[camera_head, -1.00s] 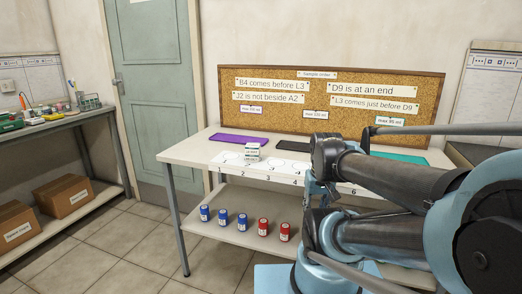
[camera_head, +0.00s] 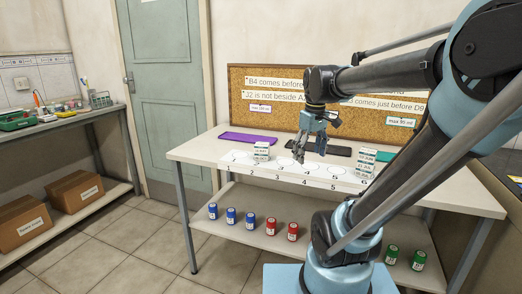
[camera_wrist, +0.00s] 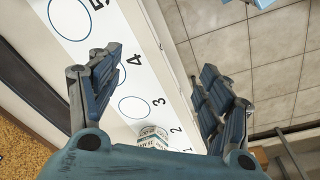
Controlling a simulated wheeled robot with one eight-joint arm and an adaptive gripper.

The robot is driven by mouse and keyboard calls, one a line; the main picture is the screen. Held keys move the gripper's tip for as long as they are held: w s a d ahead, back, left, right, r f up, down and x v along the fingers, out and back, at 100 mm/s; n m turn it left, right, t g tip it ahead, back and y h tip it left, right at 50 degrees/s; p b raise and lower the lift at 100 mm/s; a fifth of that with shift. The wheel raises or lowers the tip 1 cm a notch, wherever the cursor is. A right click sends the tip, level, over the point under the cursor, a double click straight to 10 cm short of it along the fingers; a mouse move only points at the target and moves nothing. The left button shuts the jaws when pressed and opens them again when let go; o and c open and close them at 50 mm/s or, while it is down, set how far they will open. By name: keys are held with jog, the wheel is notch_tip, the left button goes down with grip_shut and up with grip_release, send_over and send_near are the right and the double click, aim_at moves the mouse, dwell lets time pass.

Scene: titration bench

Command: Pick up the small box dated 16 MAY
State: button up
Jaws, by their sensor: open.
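The dates are too small to read surely, so I cannot tell which box says 16 MAY. My gripper (camera_head: 311,152) is open and empty, pointing down above the bench around spot 4, between the two stacks. In the wrist view, its fingers (camera_wrist: 158,75) are spread wide over the numbered strip.
The bench (camera_head: 200,150) carries a numbered strip of circles, with purple (camera_head: 245,138), black (camera_head: 328,149) and green mats behind. A corkboard (camera_head: 238,86) with notes stands at the back. Blue, red and green tins (camera_head: 391,254) sit on the lower shelf. My arm covers the right side.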

jog(key=w+a+r+n, duration=0.5)
jog(key=w+a+r, duration=0.35)
jog(key=w, duration=0.25)
notch_tip(320, 180, up, 4)
jog(key=n+g, duration=0.1)
jog(key=n, duration=0.4)
send_over(262, 143)
jog(key=f, duration=1.7)
jog(key=shift+s+f, duration=0.2)
jog(key=shift+f, duration=0.05)
jog(key=c, duration=1.1)
